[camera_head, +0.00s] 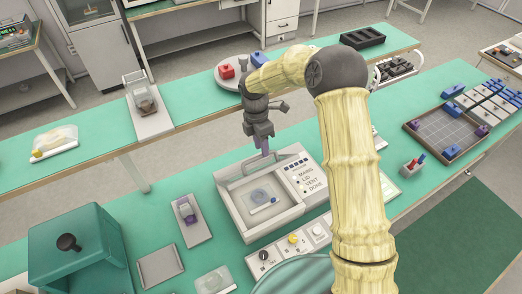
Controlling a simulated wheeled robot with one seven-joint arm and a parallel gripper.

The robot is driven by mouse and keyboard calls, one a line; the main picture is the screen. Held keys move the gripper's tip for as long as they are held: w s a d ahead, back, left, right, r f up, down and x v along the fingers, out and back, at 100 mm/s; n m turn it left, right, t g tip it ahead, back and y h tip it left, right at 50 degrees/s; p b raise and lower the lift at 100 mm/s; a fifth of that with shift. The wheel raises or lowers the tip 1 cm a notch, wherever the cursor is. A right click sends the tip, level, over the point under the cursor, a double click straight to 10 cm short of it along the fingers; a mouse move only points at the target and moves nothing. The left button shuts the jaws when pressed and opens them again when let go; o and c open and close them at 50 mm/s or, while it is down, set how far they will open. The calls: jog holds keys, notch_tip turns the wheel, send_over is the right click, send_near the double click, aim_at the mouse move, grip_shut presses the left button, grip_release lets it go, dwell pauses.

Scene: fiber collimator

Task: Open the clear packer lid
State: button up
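The packer (274,221) is a pale grey box on the green bench, mid-frame. Its front-left part holds a shallow well covered by a clear lid (243,196), which looks closed. A round mark and a small white-and-blue stick-like item show through it. A pale bar handle (240,165) runs along the far side of the lid. My gripper (264,152) points down at the far edge of the packer, at or just above the handle's right end. Its narrow purple tip part is small, so I cannot tell whether it touches or grips the handle.
A lettered panel (308,178) is on the packer's right. A control box with knobs (293,243) stands in front. A small tray with a purple item (191,221) lies left, and a green box with a black knob (80,250) stands front left.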

jog(key=s+d+b+v, duration=0.1)
jog(key=b+v, duration=0.1)
jog(key=v, duration=0.5)
jog(key=shift+s+r, duration=0.35)
jog(key=shift+a, duration=0.15)
jog(key=shift+c, duration=0.2)
